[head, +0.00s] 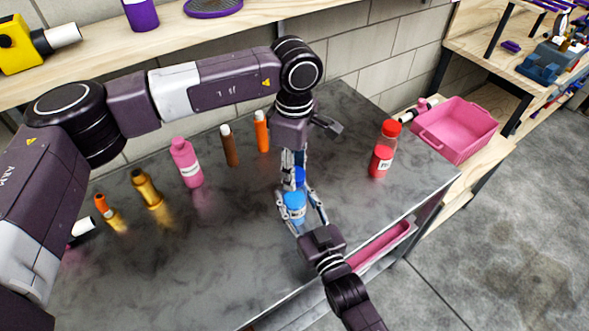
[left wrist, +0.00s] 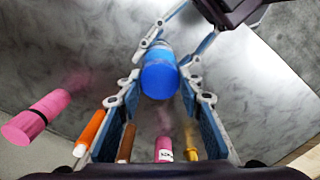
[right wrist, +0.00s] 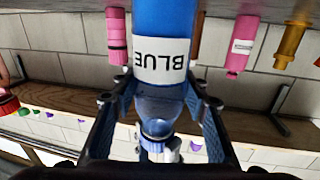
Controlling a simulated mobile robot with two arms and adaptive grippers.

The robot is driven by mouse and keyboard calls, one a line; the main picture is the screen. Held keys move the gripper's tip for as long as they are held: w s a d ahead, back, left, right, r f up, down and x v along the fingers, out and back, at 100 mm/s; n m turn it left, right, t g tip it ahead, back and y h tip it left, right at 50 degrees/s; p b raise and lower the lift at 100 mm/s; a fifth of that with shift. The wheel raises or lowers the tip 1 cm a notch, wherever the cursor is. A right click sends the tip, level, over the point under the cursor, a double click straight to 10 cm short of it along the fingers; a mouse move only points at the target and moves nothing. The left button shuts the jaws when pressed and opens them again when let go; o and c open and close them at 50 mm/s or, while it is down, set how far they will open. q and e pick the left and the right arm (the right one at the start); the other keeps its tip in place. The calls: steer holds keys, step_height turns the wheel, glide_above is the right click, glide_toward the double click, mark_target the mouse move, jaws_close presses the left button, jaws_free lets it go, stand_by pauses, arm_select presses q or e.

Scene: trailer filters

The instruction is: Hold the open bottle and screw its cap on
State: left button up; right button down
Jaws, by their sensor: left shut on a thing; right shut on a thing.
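The blue bottle (head: 294,212) stands upright near the front of the grey table, its white label reading "BLUE" in the right wrist view (right wrist: 163,62). My right gripper (head: 295,200) reaches in from the front and is shut around its body. The blue cap (head: 299,177) is at the bottle's top, in line with it. My left gripper (head: 293,170) points down from above and is shut on the cap, which shows round in the left wrist view (left wrist: 159,80). The fingers partly hide the join, so I cannot tell whether the cap is threaded on.
A red bottle (head: 382,158) stands to the right. A pink bottle (head: 187,165), a brown bottle (head: 230,148), an orange bottle (head: 262,133) and gold bottles (head: 147,188) stand to the left. A pink bin (head: 458,132) is beyond the table's right edge. Bare tabletop surrounds the grippers.

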arm_select(q)
steer(key=m, duration=0.5)
steer(key=shift+w, duration=0.1)
steer(key=o, duration=1.4)
steer(key=shift+c, duration=0.2)
step_height(320, 180, up, 12)
arm_select(e)
steer(key=c, duration=1)
jaws_free()
steer(key=shift+c, duration=0.2)
